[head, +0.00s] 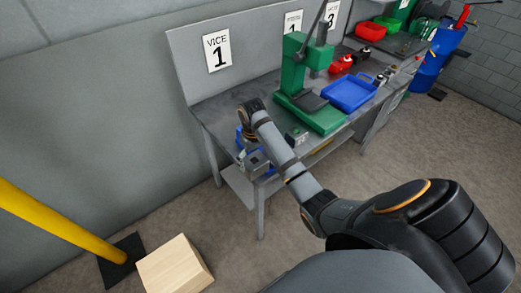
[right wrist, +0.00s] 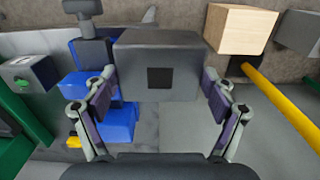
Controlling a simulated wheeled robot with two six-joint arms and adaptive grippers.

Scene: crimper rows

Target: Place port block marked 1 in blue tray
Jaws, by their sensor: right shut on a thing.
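A grey port block (right wrist: 158,65) with a dark square opening is between the fingers of my right gripper (right wrist: 158,92), which is shut on it. In the head view the held block (head: 256,162) is over the left end of the bench, by the blue vice; no number on it can be read. The blue tray (head: 350,94) is on the bench right of the press. My left gripper is not in view.
The blue vice (right wrist: 95,115) is behind the held block. A green press (head: 291,65) stands between the right gripper and the blue tray. Red items (head: 341,66) lie behind the tray. A yellow pole (head: 60,223) and a wooden block (head: 175,265) are on the floor.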

